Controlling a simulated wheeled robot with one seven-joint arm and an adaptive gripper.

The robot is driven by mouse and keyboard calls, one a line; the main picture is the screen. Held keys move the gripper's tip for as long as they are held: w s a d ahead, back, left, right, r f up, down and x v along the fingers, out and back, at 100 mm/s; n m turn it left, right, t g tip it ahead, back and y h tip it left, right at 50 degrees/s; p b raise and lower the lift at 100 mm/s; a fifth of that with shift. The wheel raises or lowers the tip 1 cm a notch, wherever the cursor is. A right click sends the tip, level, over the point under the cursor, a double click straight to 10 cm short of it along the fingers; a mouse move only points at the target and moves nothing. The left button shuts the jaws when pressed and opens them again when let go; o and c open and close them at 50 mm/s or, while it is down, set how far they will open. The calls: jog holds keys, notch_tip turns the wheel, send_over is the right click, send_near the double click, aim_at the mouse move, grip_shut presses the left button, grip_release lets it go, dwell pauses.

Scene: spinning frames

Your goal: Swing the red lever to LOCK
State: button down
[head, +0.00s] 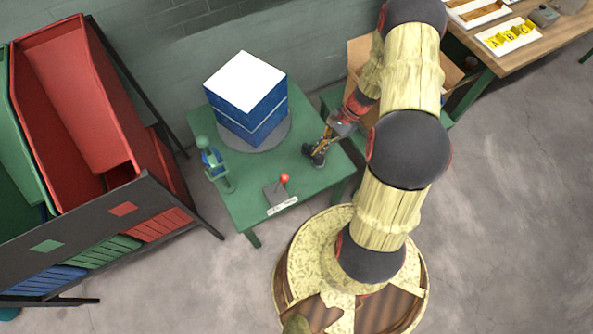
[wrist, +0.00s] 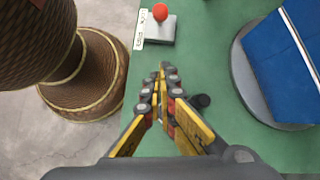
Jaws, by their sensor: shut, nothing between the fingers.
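The red lever is a red ball knob (head: 284,178) on a short stem rising from a grey base plate (head: 275,195), at the front edge of the green table. A white label strip lies along the plate's front edge; its words are too small to read. In the wrist view the red knob (wrist: 160,12) is at the top, over the grey base (wrist: 161,30). My gripper (head: 316,160) is above the table, to the right of and behind the lever, apart from it. In the wrist view my gripper (wrist: 162,75) has its fingertips together and holds nothing.
A blue and white box (head: 247,95) stands on a round grey turntable (head: 280,135) behind the lever. A green device (head: 213,165) stands at the table's left edge. Red and green bins (head: 75,90) are at the left. Green tabletop (head: 245,195) is bare around the lever.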

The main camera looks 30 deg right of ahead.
jog(key=b, duration=0.5)
send_near(280, 185)
jog(key=shift+w+d+f, duration=0.1)
jog(key=shift+d+f, duration=0.1)
jog(key=shift+f, duration=0.55)
jog(key=shift+w+d+f, duration=0.1)
jog(key=shift+d+f, duration=0.1)
jog(key=shift+f, duration=0.5)
jog(key=shift+d+f, duration=0.2)
jog(key=shift+f, duration=0.55)
jog(key=shift+r, duration=0.1)
jog(key=shift+a+r+h+p, duration=0.25)
jog(key=shift+a+h+p, duration=0.15)
jog(key=shift+p, duration=0.35)
